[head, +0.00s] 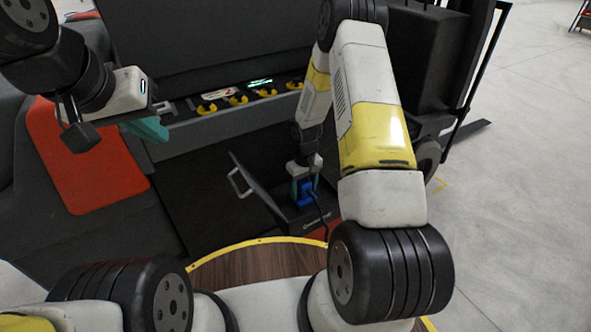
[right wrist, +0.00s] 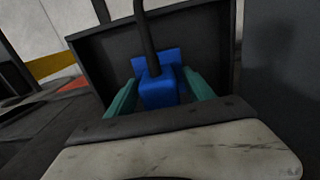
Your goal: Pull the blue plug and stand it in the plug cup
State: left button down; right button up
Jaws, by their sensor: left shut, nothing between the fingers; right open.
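The blue plug (head: 306,190) is low in the middle of the head view, at a dark box-like housing, with a black cable hanging from it. In the right wrist view the plug (right wrist: 158,88) stands between my fingers, its cable rising from it. My right gripper (head: 302,188) is open, with its teal fingers (right wrist: 160,95) on either side of the plug. Whether they touch it I cannot tell. My left gripper (head: 150,130) is shut and empty at the upper left, beside the console. I cannot make out the plug cup.
A dark panel with a handle (head: 240,183) lies left of the plug. A grey ledge with several yellow-and-black items (head: 238,98) runs behind. A red-orange panel (head: 85,160) is at the left. Open floor (head: 530,150) lies to the right.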

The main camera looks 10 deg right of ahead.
aim_at(304, 182)
dwell(0.9)
grip_shut()
jog(key=shift+r, duration=0.15)
jog(key=shift+r, duration=2.9)
